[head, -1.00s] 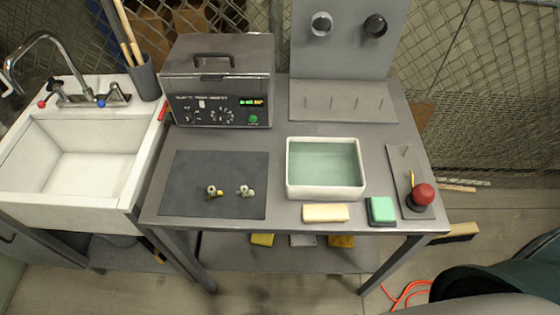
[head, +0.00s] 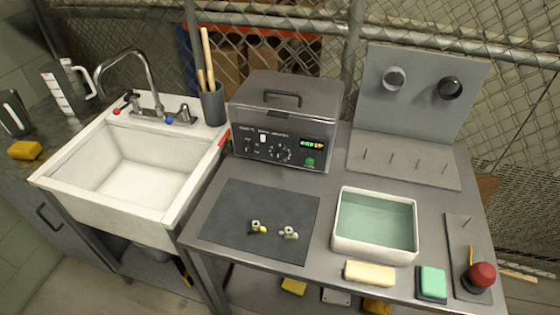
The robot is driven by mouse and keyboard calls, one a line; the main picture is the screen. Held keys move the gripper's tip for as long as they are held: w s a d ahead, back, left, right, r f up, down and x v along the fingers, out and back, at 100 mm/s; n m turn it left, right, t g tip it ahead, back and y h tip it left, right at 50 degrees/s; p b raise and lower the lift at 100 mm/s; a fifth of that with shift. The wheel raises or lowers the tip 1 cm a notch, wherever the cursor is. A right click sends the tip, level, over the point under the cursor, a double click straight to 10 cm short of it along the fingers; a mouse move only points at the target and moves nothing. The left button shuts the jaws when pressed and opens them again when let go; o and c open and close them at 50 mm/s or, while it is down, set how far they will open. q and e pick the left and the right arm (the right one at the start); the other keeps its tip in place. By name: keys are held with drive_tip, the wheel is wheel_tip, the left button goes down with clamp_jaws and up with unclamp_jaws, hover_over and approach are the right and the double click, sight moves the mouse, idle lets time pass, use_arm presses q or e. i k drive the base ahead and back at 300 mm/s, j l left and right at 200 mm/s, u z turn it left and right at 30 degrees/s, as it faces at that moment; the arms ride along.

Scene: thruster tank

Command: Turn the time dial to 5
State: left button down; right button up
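The grey machine (head: 287,118) with a lid and top handle stands at the back left of the metal table. Its dark front panel (head: 280,148) carries a round dial with marks around it (head: 280,153), a smaller knob to its left, a white switch (head: 263,138), a lit green and amber display (head: 312,143) and a green button (head: 310,162). The panel's labels and the dial's setting are too small to read. Neither of my grippers is in view.
A dark mat (head: 260,222) with two small fittings lies before the machine. A white tub of greenish liquid (head: 375,225) stands to its right. A sink (head: 135,175) adjoins the table on the left. A red knob (head: 481,275) stands at front right.

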sight(279, 155)
drive_tip(key=j+z, duration=0.15)
drive_tip(key=z, duration=0.3)
drive_tip(key=j+z, duration=0.15)
drive_tip(key=z, duration=0.3)
drive_tip(key=j+z, duration=0.25)
drive_tip(key=j, duration=0.25)
drive_tip(key=k+j+z, duration=0.1)
drive_tip(key=j+z, duration=0.2)
drive_tip(key=j, duration=0.2)
drive_tip(key=k+j+z, duration=0.1)
drive_tip(key=j+z, duration=0.15)
drive_tip(key=j, duration=0.25)
drive_tip(key=k+j, duration=0.1)
drive_tip(key=j, duration=0.25)
drive_tip(key=k+j, duration=0.15)
drive_tip(key=j, duration=0.25)
drive_tip(key=k+j, duration=0.1)
drive_tip(key=j, duration=0.25)
drive_tip(key=k+j+z, duration=0.1)
drive_tip(key=j, duration=0.3)
